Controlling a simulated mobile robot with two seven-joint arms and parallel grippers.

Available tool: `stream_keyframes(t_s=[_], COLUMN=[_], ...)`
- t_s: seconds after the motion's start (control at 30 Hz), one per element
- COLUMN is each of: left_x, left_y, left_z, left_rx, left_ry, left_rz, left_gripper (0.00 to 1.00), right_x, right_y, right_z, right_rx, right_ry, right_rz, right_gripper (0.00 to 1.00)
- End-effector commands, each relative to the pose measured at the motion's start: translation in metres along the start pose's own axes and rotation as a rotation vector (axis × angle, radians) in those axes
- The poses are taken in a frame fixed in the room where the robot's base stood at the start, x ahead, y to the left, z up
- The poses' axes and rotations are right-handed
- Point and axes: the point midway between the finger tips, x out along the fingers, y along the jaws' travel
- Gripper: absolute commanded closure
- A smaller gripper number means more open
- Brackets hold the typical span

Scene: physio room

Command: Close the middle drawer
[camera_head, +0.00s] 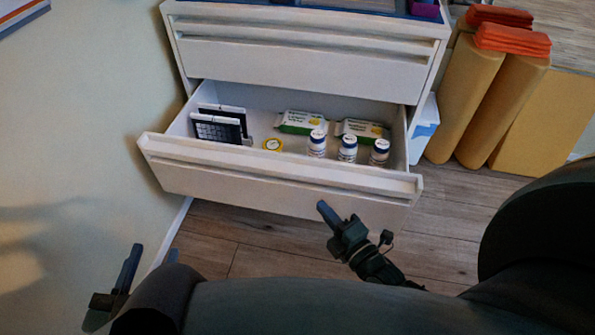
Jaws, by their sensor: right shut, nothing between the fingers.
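The middle drawer (270,188) of the white cabinet is pulled well out, showing its contents. Its front panel with a long lip faces me. My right gripper (327,212) is shut and empty, its fingertips overlapping the lower part of the drawer front in the picture, right of its middle. I cannot tell whether they touch it. My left gripper (130,268) is low at the left, away from the drawer and near the wall. It is partly hidden by my own body, and its opening is unclear.
The drawer above (290,58) is shut. Yellow rolls (466,95) and a white bin (424,130) stand at right. Wooden floor (225,235) lies clear in front.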

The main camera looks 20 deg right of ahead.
Motion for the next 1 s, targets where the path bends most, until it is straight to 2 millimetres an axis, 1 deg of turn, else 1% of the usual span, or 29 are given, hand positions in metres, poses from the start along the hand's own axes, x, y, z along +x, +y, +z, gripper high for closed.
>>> stream_keyframes(t_s=[0.17, 0.5, 0.57, 0.6, 0.73, 0.83, 1.0], left_x=[0.001, 0.001, 0.001, 0.002, 0.003, 0.004, 0.004], left_y=[0.002, 0.012, 0.013, 0.013, 0.014, 0.014, 0.014], left_z=[0.001, 0.0, -0.001, 0.0, -0.002, -0.003, -0.004], left_rx=[0.011, 0.048, 0.05, 0.041, 0.019, 0.009, 0.003], left_ry=[0.035, 0.174, 0.192, 0.197, 0.208, 0.213, 0.215], left_rz=[0.003, 0.024, 0.028, 0.028, 0.03, 0.032, 0.033], left_gripper=[0.6, 0.6, 0.6, 0.6, 0.6, 0.6, 0.6], right_x=[0.02, 0.092, 0.103, 0.107, 0.119, 0.124, 0.127], right_y=[0.0, -0.001, 0.0, -0.002, -0.001, 0.0, 0.002], right_z=[0.001, 0.0, 0.0, 0.007, 0.02, 0.025, 0.028], right_rx=[-0.006, -0.004, -0.003, -0.008, -0.007, -0.006, -0.005], right_ry=[-0.002, -0.001, 0.0, 0.0, 0.001, 0.0, 0.0], right_rz=[0.007, 0.007, 0.006, 0.004, 0.002, 0.002, 0.002], right_gripper=[1.0, 1.0, 1.0, 1.0, 1.0, 1.0, 1.0])
